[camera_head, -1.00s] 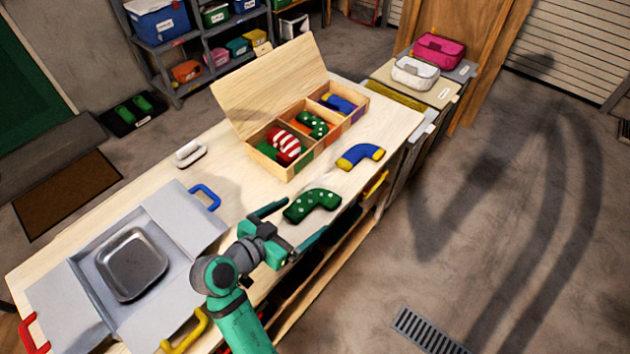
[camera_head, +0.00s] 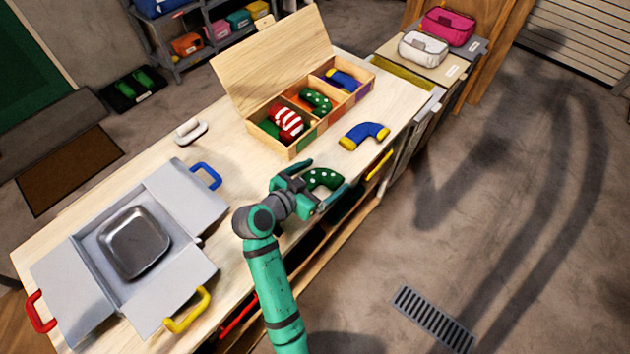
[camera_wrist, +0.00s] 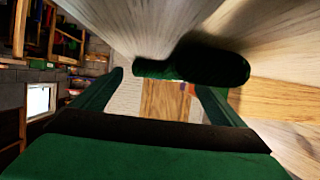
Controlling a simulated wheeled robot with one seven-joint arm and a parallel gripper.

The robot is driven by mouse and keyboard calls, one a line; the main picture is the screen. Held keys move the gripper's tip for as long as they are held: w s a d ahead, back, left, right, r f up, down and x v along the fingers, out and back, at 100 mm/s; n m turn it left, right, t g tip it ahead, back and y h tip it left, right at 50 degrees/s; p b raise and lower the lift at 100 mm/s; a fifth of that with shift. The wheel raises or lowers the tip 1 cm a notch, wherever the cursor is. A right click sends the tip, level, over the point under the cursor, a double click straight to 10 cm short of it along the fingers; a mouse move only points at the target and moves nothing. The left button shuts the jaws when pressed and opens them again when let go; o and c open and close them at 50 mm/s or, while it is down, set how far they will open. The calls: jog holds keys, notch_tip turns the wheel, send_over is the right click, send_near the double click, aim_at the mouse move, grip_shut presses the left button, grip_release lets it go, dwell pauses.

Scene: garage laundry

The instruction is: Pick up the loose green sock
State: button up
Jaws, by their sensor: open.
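The loose green sock with white dots (camera_head: 323,179) lies on the worktop near its front edge. It also shows dark in the wrist view (camera_wrist: 205,66), just beyond and partly between the fingers. My gripper (camera_head: 325,183) is open, with one finger on the far side of the sock and the other on its near side. Part of the sock is hidden behind the gripper in the head view. I cannot tell whether the fingers touch it.
A wooden divided box (camera_head: 290,153) with an open lid holds a red-striped sock (camera_head: 287,121), a green dotted sock (camera_head: 317,101) and a blue one (camera_head: 343,79). A loose blue-yellow sock (camera_head: 364,135) lies right of my gripper. A grey flapped box (camera_head: 190,195) holding a metal tray (camera_head: 136,242) stands left.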

jog(key=shift+w+d+f, duration=0.25)
jog(key=shift+w+d, duration=0.1)
jog(key=shift+w, duration=0.15)
jog(key=c, duration=1)
